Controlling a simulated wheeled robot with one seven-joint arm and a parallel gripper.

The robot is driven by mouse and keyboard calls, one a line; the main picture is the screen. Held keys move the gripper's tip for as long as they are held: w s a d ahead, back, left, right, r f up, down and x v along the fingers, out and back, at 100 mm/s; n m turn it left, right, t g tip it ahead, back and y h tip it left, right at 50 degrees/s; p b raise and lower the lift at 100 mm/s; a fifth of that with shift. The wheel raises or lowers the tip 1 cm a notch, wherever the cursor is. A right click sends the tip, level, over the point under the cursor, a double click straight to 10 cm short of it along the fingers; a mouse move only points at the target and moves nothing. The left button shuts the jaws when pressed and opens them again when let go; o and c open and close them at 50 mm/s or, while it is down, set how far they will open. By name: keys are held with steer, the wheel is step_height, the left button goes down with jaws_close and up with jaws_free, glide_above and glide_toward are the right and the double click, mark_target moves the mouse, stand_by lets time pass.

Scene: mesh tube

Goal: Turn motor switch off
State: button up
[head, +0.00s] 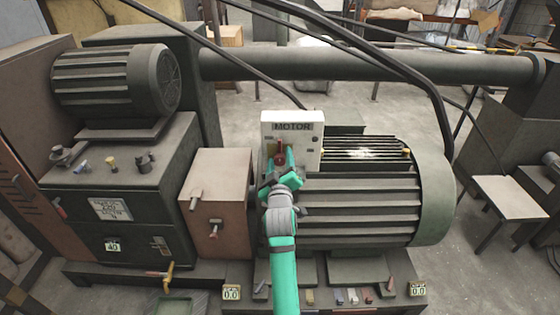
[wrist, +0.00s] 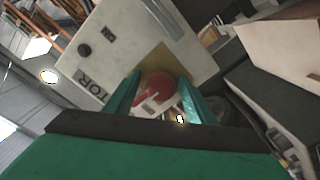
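The motor switch box (head: 309,140) is a pale panel marked MOTOR, standing on the large ribbed motor in the head view. In the wrist view the panel (wrist: 112,45) appears tilted, with a red rotary switch (wrist: 153,92) on a yellow plate (wrist: 163,65). My gripper (head: 278,166) is at the front of the box in the head view. In the wrist view my gripper's two green fingers (wrist: 157,92) are apart, one on each side of the red switch. I cannot tell whether they touch it. The fingers hide part of the switch in the head view.
The ribbed motor (head: 360,200) lies right of and below the box. A brown box (head: 220,190) with small levers and a dark cabinet (head: 120,215) stand to the left. A thick pipe (head: 370,66) and black cables run behind and above.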

steer(key=s, duration=1.1)
stand_by(0.3)
